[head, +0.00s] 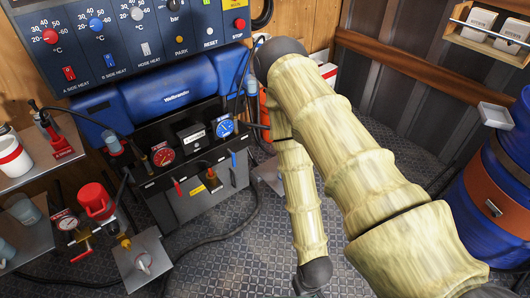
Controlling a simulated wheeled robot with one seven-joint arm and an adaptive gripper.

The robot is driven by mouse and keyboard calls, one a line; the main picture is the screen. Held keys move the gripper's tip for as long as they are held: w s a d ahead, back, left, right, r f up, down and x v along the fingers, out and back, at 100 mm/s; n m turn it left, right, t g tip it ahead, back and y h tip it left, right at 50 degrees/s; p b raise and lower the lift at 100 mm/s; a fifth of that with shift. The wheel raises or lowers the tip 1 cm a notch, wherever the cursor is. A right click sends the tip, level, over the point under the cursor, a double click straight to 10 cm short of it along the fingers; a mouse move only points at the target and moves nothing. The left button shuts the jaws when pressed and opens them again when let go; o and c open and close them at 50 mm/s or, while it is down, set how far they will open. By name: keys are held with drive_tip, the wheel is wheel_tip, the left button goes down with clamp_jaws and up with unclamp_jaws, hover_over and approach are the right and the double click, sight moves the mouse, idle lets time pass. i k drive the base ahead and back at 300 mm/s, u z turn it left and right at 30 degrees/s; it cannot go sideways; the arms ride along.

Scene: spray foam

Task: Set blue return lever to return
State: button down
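A small blue lever (233,160) stands roughly upright on the right part of the front of the dark machine, below a blue-faced gauge (225,127). A red lever (178,187) is on the same front, further left. I cannot read the labels by the levers. My arm, in a pale sleeve, comes in from the lower right, bends near the top and runs down again right of the machine. Only a dark bit of my gripper (311,292) may show at the bottom edge, well apart from the blue lever. Its fingers are not clear.
A red-faced gauge (163,155) sits left of the blue one. A control panel (140,35) is above the machine. Shelves with cups and a red pump (96,201) are at left. Blue drums (470,205) stand at right. A dark hose (215,238) lies on the metal floor.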

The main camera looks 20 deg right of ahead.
sight(230, 151)
drive_tip(key=u, duration=2.2)
drive_tip(key=i, duration=0.55)
drive_tip(key=z, duration=2.3)
